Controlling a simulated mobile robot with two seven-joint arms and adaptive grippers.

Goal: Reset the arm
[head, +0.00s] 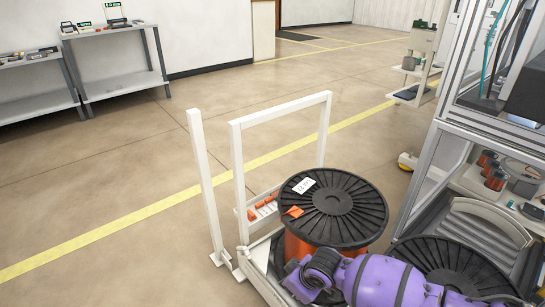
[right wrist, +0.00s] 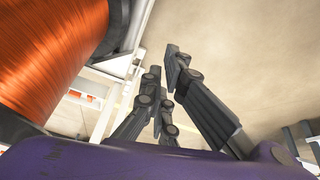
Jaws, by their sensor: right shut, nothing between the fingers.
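My right arm (head: 385,281) is purple and crosses the bottom right of the head view, in front of a large spool. Its gripper fingers show best in the right wrist view (right wrist: 165,78), dark and jointed, shut with nothing held. The spool of orange copper wire (right wrist: 45,50) is left of the fingers in that view, apart from them. In the head view this spool has a black ribbed top (head: 335,212) with a white label and an orange tag. My left gripper is not in view.
A white frame cart (head: 235,160) stands beside the spool. A second black spool (head: 455,270) lies to the right, partly behind my arm. A metal-framed machine (head: 425,180) is at right. Grey tables (head: 110,33) stand at upper left. Open floor (head: 100,180) lies left.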

